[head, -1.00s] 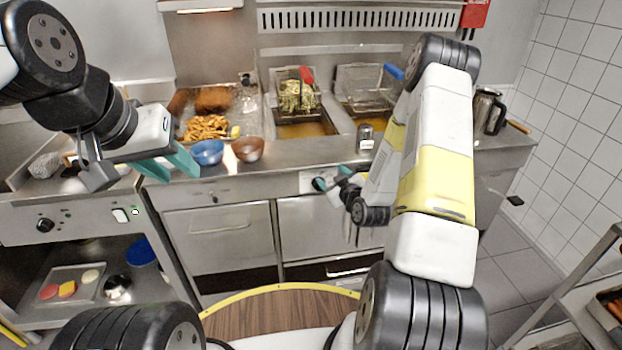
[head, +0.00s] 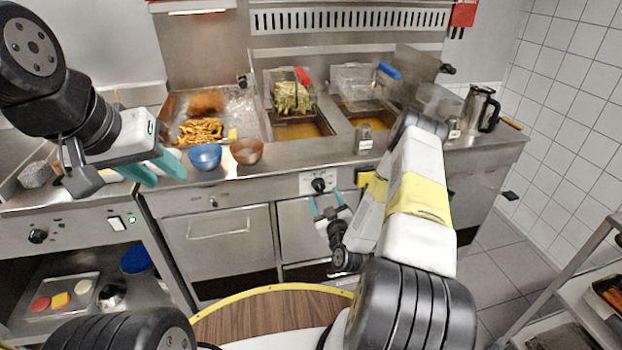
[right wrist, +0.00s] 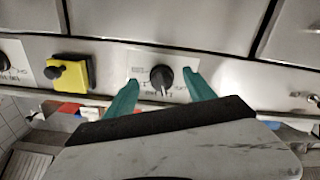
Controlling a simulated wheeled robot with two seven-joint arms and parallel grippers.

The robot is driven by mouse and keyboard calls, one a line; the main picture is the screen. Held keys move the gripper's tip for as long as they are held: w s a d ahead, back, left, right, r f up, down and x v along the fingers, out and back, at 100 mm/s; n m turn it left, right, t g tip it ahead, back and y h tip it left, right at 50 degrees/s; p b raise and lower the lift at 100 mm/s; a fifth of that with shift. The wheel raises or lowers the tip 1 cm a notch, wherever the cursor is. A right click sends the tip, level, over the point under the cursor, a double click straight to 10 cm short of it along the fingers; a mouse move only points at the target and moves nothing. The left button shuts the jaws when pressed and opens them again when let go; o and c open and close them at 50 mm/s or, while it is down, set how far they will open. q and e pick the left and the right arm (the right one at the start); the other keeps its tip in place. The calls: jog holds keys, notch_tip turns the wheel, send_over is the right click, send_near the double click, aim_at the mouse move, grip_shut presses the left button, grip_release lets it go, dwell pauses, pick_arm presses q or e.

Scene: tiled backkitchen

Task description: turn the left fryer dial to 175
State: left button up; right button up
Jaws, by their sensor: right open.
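The left fryer dial (head: 318,184) is a black knob on a pale printed plate on the counter front, below the left fryer basin. In the right wrist view the dial (right wrist: 161,77) lies between my teal fingertips, with a finger on either side and gaps to both. The print around it is too small to read, so I cannot tell its setting. My right gripper (head: 327,203) is open and empty, just below and in front of the dial in the head view. My left gripper (head: 164,176) is open and empty, near the counter edge at the left.
A yellow block with a black knob (right wrist: 70,73) is beside the dial plate, and another dial (right wrist: 6,58) is farther along. Blue (head: 205,156) and brown (head: 247,151) bowls stand near the counter edge. A fryer basket with a red handle (head: 302,77) stands above the left basin.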

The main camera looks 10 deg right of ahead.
aim_at(322, 192)
jog(key=shift+w, duration=1.9)
jog(key=shift+a, duration=0.1)
jog(key=c, duration=1.4)
